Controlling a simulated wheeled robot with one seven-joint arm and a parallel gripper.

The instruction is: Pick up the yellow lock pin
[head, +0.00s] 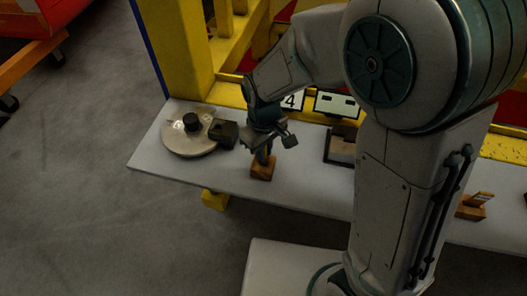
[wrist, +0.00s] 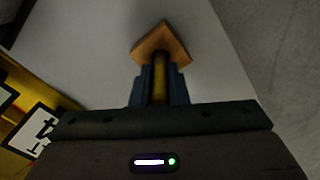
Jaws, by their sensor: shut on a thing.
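The yellow lock pin (wrist: 159,82) shows in the wrist view as a short yellow shaft between the two dark fingers. My gripper (wrist: 158,84) is shut on it. An orange-brown wooden block (wrist: 161,43) lies just beyond the fingertips, around or below the pin's end; I cannot tell whether the pin still sits in it. In the head view my gripper (head: 264,150) points down over the same block (head: 262,168) on the grey-white table (head: 160,165). The pin is hidden there by the fingers.
A round metal disc with a black knob (head: 191,122) and a dark block (head: 223,132) stand left of my gripper. A dark tray (head: 341,147) stands to the right. Another wooden holder (head: 473,206) is at far right. A yellow frame (head: 183,45) and a number 4 sign (head: 291,101) stand behind.

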